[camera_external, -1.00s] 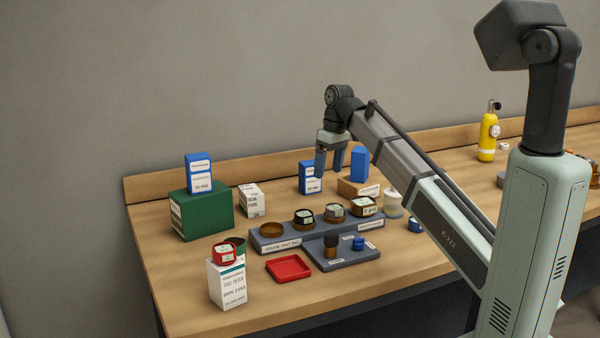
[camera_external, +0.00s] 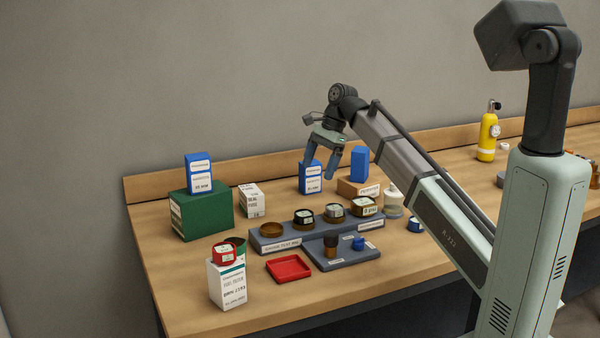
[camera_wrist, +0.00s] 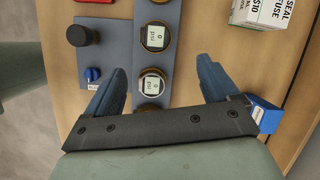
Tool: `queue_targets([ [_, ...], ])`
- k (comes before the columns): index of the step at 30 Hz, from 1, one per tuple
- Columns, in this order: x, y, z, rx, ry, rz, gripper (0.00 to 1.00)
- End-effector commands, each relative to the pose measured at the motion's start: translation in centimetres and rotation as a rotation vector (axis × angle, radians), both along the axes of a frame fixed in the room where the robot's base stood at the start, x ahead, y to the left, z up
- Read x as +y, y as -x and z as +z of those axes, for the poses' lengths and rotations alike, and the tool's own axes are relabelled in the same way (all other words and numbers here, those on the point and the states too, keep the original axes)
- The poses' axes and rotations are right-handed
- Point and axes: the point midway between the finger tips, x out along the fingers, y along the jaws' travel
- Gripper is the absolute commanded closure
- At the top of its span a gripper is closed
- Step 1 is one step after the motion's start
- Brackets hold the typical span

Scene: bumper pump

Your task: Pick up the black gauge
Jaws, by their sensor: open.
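The black gauge (camera_external: 304,216) sits in the slate-blue rack, second from the left in the outside view. In the wrist view the black gauge (camera_wrist: 155,37) shows its pale dial beyond the fingertips. My gripper (camera_external: 318,184) is open and empty above and behind the rack. In the wrist view my gripper (camera_wrist: 162,68) spreads its blue fingers on either side of the gauge row, with a silver-rimmed gauge (camera_wrist: 152,84) between them. No finger appears to touch a gauge.
The rack (camera_external: 268,244) also holds an empty-looking brass ring (camera_external: 271,229) and a brass gauge (camera_external: 364,206). In front are a red tray (camera_external: 289,267) and a plate with a dark knob (camera_external: 331,241) and blue part (camera_external: 358,243). Blue boxes (camera_external: 311,178) stand behind.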

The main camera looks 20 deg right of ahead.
Motion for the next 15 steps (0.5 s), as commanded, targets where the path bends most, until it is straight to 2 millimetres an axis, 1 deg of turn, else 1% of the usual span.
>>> queue_targets([
  [1, 0.1, 0.0, 0.1, 0.024, -0.008, -0.059, 0.12],
  [4, 0.3, 0.1, 0.2, 0.066, -0.023, -0.16, 0.12],
  [10, 0.5, 0.2, 0.1, 0.107, -0.035, -0.258, 0.12],
  [13, 0.9, 0.2, -0.8, 0.112, -0.037, -0.267, 0.12],
  [15, 1.2, 0.3, -1.8, 0.113, -0.035, -0.266, 0.12],
])
